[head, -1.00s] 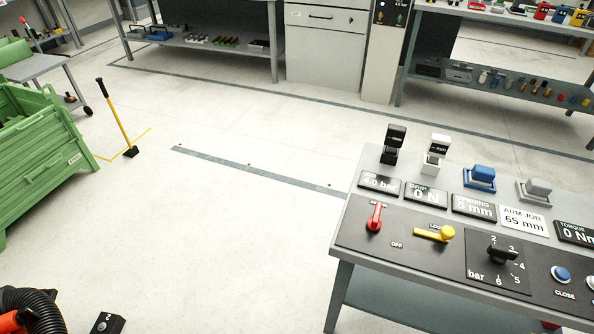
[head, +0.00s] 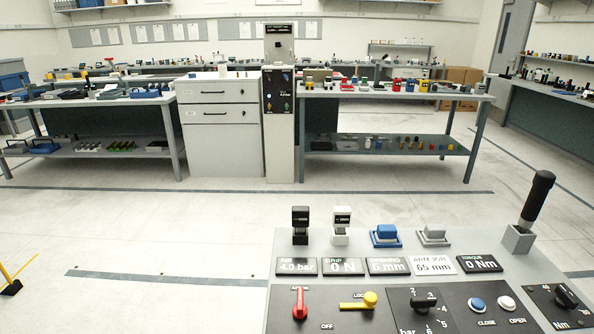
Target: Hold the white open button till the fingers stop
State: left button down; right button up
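The white open button (head: 506,303) sits on the black front panel of the console at the lower right of the head view, above the label OPEN. The blue close button (head: 477,304) is just left of it, above the label CLOSE. The opening display (head: 388,266) reads 5 mm and the grip display (head: 343,266) reads 0 N. The fingers that the button works cannot be made out. Neither of my grippers is in view, and nothing touches the button.
On the console stand a red lever (head: 299,303), a yellow lever (head: 360,301), a black pressure knob (head: 423,301) and a torque knob (head: 566,296). A black-handled tool (head: 535,200) stands upright in a holder at the right. Open floor lies between console and back benches (head: 390,95).

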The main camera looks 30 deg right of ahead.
aim_at(507, 302)
jog(key=z, duration=1.8)
